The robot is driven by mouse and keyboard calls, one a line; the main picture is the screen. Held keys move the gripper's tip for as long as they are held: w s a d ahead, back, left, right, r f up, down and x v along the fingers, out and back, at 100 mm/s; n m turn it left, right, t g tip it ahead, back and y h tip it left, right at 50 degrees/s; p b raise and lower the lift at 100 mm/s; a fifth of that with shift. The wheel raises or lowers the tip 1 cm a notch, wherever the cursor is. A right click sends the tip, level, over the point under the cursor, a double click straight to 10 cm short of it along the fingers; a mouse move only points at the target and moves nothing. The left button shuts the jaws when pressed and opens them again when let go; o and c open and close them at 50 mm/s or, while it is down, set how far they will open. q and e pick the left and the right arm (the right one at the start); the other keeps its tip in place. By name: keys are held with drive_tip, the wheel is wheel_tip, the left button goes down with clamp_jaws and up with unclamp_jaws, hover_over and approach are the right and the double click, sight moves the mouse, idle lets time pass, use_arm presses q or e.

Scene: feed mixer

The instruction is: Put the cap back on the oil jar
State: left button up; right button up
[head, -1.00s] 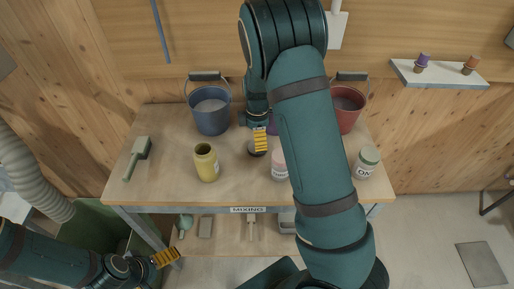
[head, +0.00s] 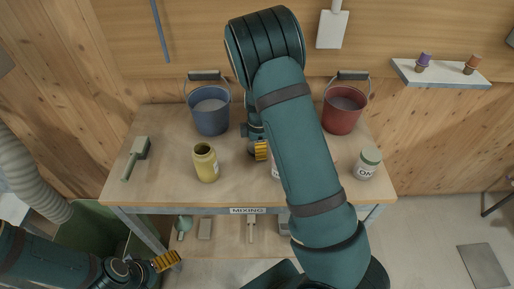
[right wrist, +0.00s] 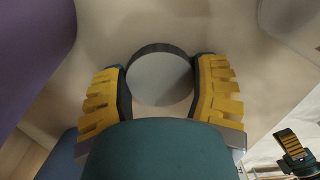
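The open yellow jar (head: 206,166), which looks like the oil jar, stands upright and uncapped on the left half of the bench; its label is too small to read. A round cap (right wrist: 160,80) with a pale grey face and dark rim is on the bench in the right wrist view. My right gripper (right wrist: 161,92) is open with its yellow-padded fingers on either side of the cap, small gaps showing. In the head view my right gripper (head: 261,150) is right of the yellow jar. My left gripper (head: 166,260) is low at left, away from the bench top; its opening is unclear.
A blue bucket (head: 211,117) and red bucket (head: 341,115) stand at the back of the bench (head: 235,195). A green-lidded white jar (head: 366,166) is at right; another white jar (head: 275,172) is mostly behind my arm.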

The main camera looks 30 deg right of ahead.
drive_tip(key=shift+r, duration=0.1)
use_arm(q)
drive_tip(key=r+p, duration=0.1)
drive_tip(key=w+r+p, duration=0.1)
drive_tip(key=r+p, duration=0.1)
drive_tip(key=shift+a+r, duration=0.1)
drive_tip(key=shift+r, duration=0.1)
use_arm(e)
wheel_tip(320, 180, up, 18)
idle(0.5)
